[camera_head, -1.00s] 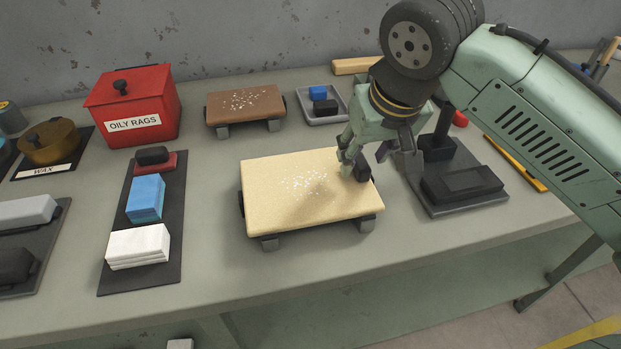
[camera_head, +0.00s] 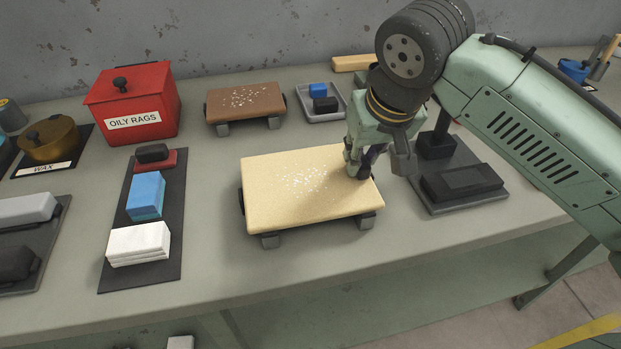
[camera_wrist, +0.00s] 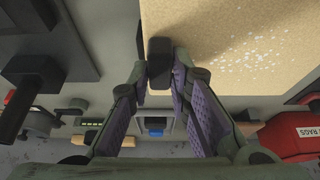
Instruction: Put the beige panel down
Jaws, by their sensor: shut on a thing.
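The beige panel (camera_head: 290,207) lies level on grey feet at the middle of the bench, with white specks on its top. It also shows in the wrist view (camera_wrist: 215,25). A dark grip block (camera_wrist: 158,62) stands at the panel's edge in the wrist view. My gripper (camera_head: 360,170) is at the panel's right end, its fingers on either side of this block and shut on it. The fingers hide part of that end in the head view, and I cannot tell exactly how the block joins the panel.
A brown panel (camera_head: 245,103) and a grey tray (camera_head: 333,112) with small blocks stand behind. A dark stand (camera_head: 470,200) is close on the right. A dark mat (camera_head: 120,275) with white and blue blocks lies left, below a red oily-rags bin (camera_head: 155,92). Bare bench lies in front.

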